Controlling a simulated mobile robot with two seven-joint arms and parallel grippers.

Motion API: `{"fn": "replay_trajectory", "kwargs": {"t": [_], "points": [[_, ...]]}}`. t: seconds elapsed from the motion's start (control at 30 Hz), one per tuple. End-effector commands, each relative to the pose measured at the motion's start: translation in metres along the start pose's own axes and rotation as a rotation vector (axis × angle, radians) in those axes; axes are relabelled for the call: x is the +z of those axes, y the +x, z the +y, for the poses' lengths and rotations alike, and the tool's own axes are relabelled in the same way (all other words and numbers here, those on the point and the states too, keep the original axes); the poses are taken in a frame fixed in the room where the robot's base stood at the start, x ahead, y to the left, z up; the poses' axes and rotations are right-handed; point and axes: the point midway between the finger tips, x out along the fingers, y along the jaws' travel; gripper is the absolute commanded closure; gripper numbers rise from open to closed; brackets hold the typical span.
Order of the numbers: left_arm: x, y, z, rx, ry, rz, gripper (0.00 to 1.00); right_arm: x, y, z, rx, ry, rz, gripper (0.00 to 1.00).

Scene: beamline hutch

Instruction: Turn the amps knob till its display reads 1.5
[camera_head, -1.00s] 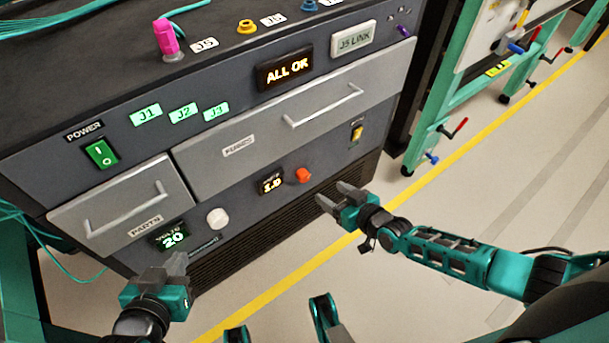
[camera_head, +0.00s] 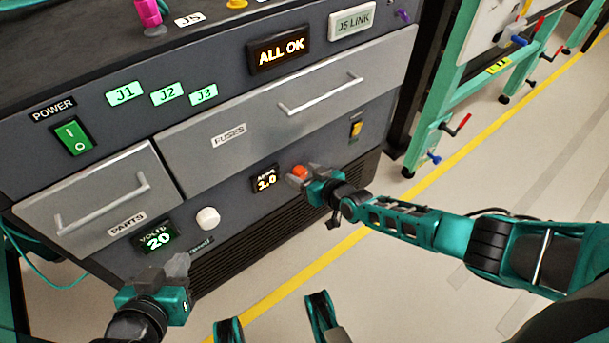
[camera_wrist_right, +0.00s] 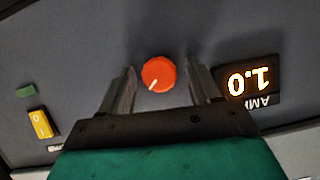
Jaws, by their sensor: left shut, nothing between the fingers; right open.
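The orange amps knob (camera_head: 299,172) is on the lower front panel of the grey cabinet. Its display (camera_head: 266,179) is just left of it and reads 1.0. My right gripper (camera_head: 305,174) is at the knob, its fingers open. In the right wrist view the knob (camera_wrist_right: 159,74) lies between the spread fingertips of the right gripper (camera_wrist_right: 160,85), with a gap on each side; its white pointer mark shows. The display (camera_wrist_right: 249,82) appears upside down there. My left gripper (camera_head: 178,267) is shut and empty, low in front of the panel's left part.
A white volts knob (camera_head: 208,218) and its display (camera_head: 157,239) reading 20 are left of the amps pair. Drawer handles (camera_head: 320,94) stick out above. A yellow switch (camera_head: 356,129) is to the right.

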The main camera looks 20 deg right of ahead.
Motion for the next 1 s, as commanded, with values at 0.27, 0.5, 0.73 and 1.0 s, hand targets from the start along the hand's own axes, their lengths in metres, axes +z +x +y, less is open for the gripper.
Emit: {"fn": "replay_trajectory", "kwargs": {"t": [0.27, 0.5, 0.73, 1.0], "points": [[-0.0001, -0.0001, -0.0015, -0.003, 0.0, 0.001, 1.0, 0.0002, -0.0004, 0.0001, 0.0, 0.0, 0.0, 0.6], [0.0006, -0.0002, -0.0022, -0.004, 0.002, 0.0, 1.0, 0.0004, -0.0004, 0.0001, 0.0, 0.0, 0.0, 0.83], [0.0036, -0.001, -0.002, -0.004, 0.001, -0.006, 1.0, 0.0003, -0.0004, 0.0002, -0.002, 0.004, 0.0, 0.93], [0.0061, -0.0015, -0.0018, -0.004, 0.0, -0.012, 1.0, -0.0001, 0.0, 0.0009, -0.046, 0.105, 0.002, 0.93]]}}
